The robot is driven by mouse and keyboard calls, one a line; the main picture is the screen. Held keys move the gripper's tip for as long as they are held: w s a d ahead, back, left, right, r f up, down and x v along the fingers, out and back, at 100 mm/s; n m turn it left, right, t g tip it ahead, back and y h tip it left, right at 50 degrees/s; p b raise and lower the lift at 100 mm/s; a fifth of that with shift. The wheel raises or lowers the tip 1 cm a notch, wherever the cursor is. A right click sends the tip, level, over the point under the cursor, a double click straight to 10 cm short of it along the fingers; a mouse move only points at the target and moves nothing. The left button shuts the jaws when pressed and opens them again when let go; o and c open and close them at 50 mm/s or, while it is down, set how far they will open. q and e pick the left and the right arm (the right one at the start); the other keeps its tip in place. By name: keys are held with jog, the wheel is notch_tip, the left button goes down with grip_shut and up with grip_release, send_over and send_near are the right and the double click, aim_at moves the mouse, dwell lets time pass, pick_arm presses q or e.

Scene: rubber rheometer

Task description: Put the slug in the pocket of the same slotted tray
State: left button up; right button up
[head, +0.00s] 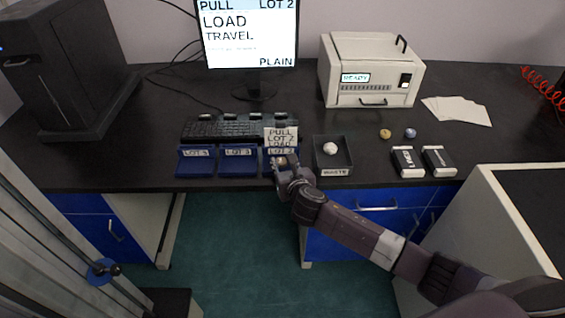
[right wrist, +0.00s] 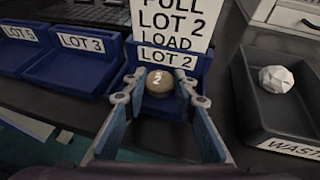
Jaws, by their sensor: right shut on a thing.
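The slug (right wrist: 160,83) is a tan-brown round piece marked 2, in the right wrist view. My right gripper (right wrist: 161,92) is shut on it, with a finger on each side. Both are at the blue LOT 2 tray (right wrist: 167,58), low at its front part; I cannot tell whether the slug touches the tray floor. A white card (right wrist: 172,20) reading PULL LOT 2 LOAD stands upright at this tray. My left gripper is not in view.
Blue trays LOT 3 (head: 238,169) and LOT 5 (right wrist: 30,62) stand to the left. The waste tray (head: 345,163), holding a crumpled white piece (head: 330,148), is close on the right. Keyboard (head: 230,127) and monitor (head: 250,35) are behind. Two labelled blocks (head: 407,161) lie farther right.

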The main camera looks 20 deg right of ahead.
jog(key=shift+f, duration=0.2)
jog(key=o, duration=0.8)
jog(key=shift+s, duration=0.1)
jog(key=shift+o, duration=0.2)
jog(key=shift+f, duration=0.15)
jog(key=shift+s+r, duration=0.2)
jog(key=shift+r, duration=0.2)
jog(key=v, duration=1.1)
jog(key=shift+s+r+p, duration=0.2)
jog(key=shift+r+p, duration=0.1)
jog(key=shift+p, duration=0.05)
